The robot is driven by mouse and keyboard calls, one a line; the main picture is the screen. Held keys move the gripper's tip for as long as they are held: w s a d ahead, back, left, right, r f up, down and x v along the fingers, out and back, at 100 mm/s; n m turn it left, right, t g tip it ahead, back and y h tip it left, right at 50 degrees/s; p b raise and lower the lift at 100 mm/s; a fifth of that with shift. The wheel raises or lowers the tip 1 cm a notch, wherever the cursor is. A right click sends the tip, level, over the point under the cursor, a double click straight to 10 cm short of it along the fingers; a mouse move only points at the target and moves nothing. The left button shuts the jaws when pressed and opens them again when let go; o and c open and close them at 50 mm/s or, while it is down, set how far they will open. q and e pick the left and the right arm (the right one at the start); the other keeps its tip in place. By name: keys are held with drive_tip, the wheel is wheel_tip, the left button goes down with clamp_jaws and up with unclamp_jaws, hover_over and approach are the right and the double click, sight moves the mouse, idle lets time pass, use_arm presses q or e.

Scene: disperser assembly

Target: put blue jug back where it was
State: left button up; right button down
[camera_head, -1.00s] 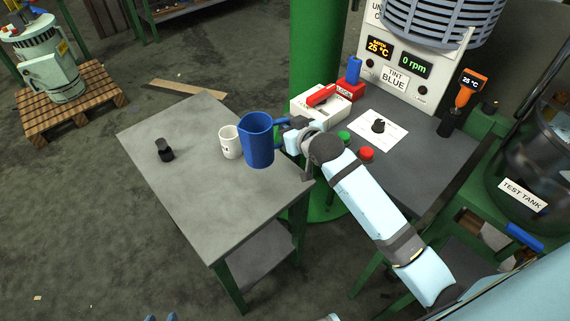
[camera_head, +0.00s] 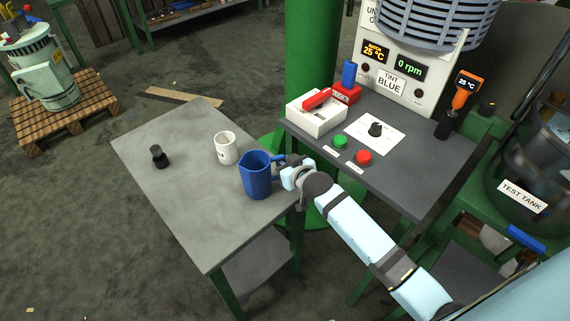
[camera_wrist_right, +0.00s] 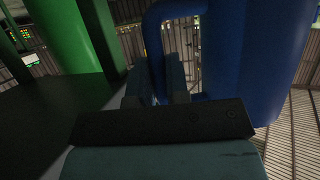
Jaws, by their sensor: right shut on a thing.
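The blue jug (camera_head: 257,180) is upright at the right edge of the grey side table (camera_head: 190,215), in front of the white mug. I cannot tell whether its base touches the tabletop. My right gripper (camera_head: 284,166) is shut on the jug's handle, on the jug's right side. In the right wrist view the jug's body (camera_wrist_right: 257,60) fills the upper right, and its handle (camera_wrist_right: 155,45) runs down between the gripper fingers (camera_wrist_right: 157,92). My left gripper is not in view.
The white mug (camera_head: 226,147) stands just behind the jug. A small black object (camera_head: 158,157) stands at the table's left. The table's front part is clear.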

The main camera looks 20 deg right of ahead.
drive_tip(key=c, duration=1.1)
unclamp_jaws()
drive_tip(key=shift+f, duration=0.15)
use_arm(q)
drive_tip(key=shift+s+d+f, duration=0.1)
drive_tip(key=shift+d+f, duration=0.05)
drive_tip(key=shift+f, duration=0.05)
